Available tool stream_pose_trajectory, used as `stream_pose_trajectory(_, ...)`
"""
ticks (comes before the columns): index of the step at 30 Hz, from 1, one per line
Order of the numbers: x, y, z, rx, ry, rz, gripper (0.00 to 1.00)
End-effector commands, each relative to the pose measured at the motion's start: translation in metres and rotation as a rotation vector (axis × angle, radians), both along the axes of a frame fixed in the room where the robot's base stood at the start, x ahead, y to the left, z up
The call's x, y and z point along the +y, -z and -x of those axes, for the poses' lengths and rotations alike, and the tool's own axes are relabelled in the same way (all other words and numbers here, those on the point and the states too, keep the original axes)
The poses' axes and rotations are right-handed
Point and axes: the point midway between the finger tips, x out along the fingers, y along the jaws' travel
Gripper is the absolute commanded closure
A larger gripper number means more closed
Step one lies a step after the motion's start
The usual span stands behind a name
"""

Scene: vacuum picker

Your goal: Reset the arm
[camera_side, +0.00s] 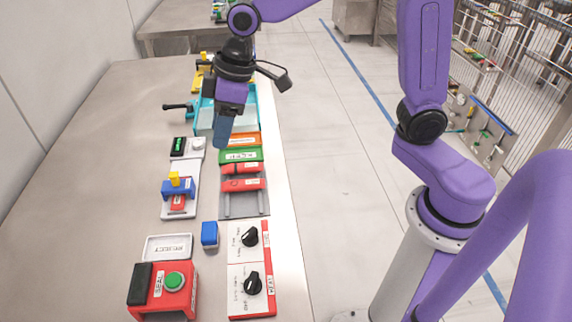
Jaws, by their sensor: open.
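My gripper (222,143) points down above the far half of the bench, over the teal tray and near the orange and green labelled blocks. Its blue-grey fingers look close together from this angle, and no object shows between them. My purple arm reaches in from the right, with its wrist above the bench. The gripper hides part of the teal tray (250,103) behind it.
The bench (95,150) holds a red box with a green button (174,281), a panel with two black knobs (250,255), a blue block (209,234), a white REJECT tray (168,247) and a grey rack (240,205) with red labelled blocks. The bench's left side is clear.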

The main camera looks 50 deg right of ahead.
Motion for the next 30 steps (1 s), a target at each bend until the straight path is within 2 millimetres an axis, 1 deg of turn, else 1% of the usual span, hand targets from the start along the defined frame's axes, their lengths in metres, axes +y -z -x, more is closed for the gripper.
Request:
stream_pose_trajectory(1,-0.005,0.000,0.022,0.013,-0.022,0.012,0.55)
stream_pose_trajectory(3,-0.014,0.003,0.049,0.034,-0.046,0.034,0.55)
stream_pose_trajectory(5,-0.023,0.005,0.073,0.050,-0.067,0.052,0.55)
stream_pose_trajectory(6,-0.029,0.007,0.088,0.060,-0.080,0.065,0.55)
stream_pose_trajectory(8,-0.039,0.009,0.110,0.074,-0.101,0.085,0.55)
stream_pose_trajectory(9,-0.047,0.011,0.125,0.083,-0.115,0.098,0.55)
stream_pose_trajectory(11,-0.059,0.015,0.146,0.095,-0.135,0.119,0.55)
stream_pose_trajectory(12,-0.067,0.017,0.161,0.103,-0.148,0.134,0.55)
stream_pose_trajectory(15,-0.089,0.024,0.192,0.117,-0.180,0.170,0.55)
stream_pose_trajectory(18,-0.108,0.030,0.216,0.129,-0.204,0.201,0.55)
stream_pose_trajectory(21,-0.122,0.034,0.232,0.134,-0.223,0.222,0.55)
stream_pose_trajectory(25,-0.132,0.037,0.242,0.138,-0.234,0.239,0.55)
stream_pose_trajectory(30,-0.134,0.038,0.244,0.139,-0.236,0.242,0.55)
